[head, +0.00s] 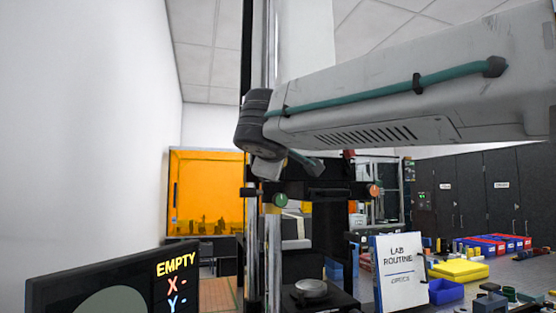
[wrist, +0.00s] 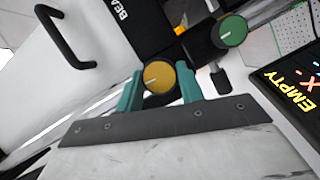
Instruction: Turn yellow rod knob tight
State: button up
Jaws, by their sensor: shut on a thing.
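The yellow rod knob (wrist: 159,77) is a round yellow cap with a dark rim and a white pointer line. It sits between the two teal fingers of my gripper (wrist: 160,88) in the wrist view, and the gripper is shut on it. In the head view my arm hides the gripper and the yellow knob. A green knob (wrist: 231,30) with a white line is just to the right of the gripper in the wrist view. It also shows in the head view (head: 281,200). An orange knob (head: 374,191) is on the right of the same dark carriage (head: 330,190).
A screen (head: 120,288) reading EMPTY, X-, Y- stands at the lower left. A lab routine sign (head: 402,265) stands right of a round metal piece (head: 311,288). A black handle (wrist: 65,40) is at the wrist view's upper left. Coloured bins (head: 460,270) lie at the right.

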jog(key=shift+f+n, duration=0.1)
jog(key=shift+n, duration=0.4)
jog(key=o, duration=1)
jog(key=shift+s, duration=0.1)
jog(key=s, duration=0.7)
jog(key=shift+s+a+r, duration=0.3)
jog(key=shift+a+r, duration=0.05)
jog(key=shift+a, duration=0.05)
